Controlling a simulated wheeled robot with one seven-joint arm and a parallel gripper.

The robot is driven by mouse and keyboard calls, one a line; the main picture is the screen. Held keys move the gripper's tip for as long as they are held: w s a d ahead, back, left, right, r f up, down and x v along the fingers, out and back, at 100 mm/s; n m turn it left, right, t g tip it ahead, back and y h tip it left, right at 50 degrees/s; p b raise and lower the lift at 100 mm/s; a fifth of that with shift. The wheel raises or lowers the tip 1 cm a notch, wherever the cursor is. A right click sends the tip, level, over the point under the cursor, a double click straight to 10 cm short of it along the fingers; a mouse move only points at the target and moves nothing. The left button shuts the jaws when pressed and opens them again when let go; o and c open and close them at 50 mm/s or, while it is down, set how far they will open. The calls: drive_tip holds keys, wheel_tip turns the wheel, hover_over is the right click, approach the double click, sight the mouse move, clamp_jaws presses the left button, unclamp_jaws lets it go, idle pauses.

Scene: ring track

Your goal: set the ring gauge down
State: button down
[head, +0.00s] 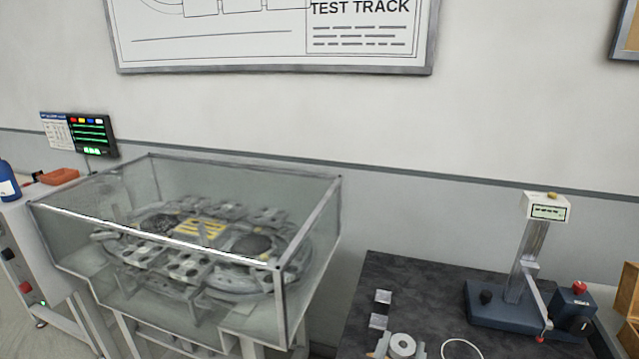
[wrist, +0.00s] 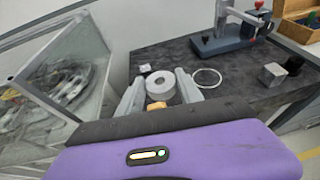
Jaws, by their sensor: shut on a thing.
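The ring gauge (wrist: 164,95) is a thick pale grey ring with a central hole. My gripper (wrist: 160,89) is shut on it, with one grey finger on each side. The gauge also shows at the bottom edge of the head view (head: 403,344), where the gripper is mostly cut off. A thin white circle (wrist: 207,78) lies on the dark bench top (wrist: 180,55), just right of the gauge. The circle is partly cut off in the head view (head: 462,342). I cannot tell how high the gauge is above the bench.
A blue-based test stand (head: 515,302) stands at the back right of the bench. A metal block (wrist: 272,74) and a black piece (wrist: 293,64) sit further right. A glass-walled case (head: 310,225) is at left.

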wheel_tip(320, 180, down, 13)
drive_tip(key=s+n+t+y, duration=0.1)
drive_tip(key=s+n+y, duration=0.1)
drive_tip(key=n+y, duration=0.25)
drive_tip(key=s+d+f, duration=0.6)
drive_tip(key=s+f, duration=0.2)
drive_tip(key=f, duration=0.2)
drive_tip(key=shift+f+y, duration=0.25)
drive_tip(key=shift+y, duration=0.2)
drive_tip(key=shift+d, duration=0.1)
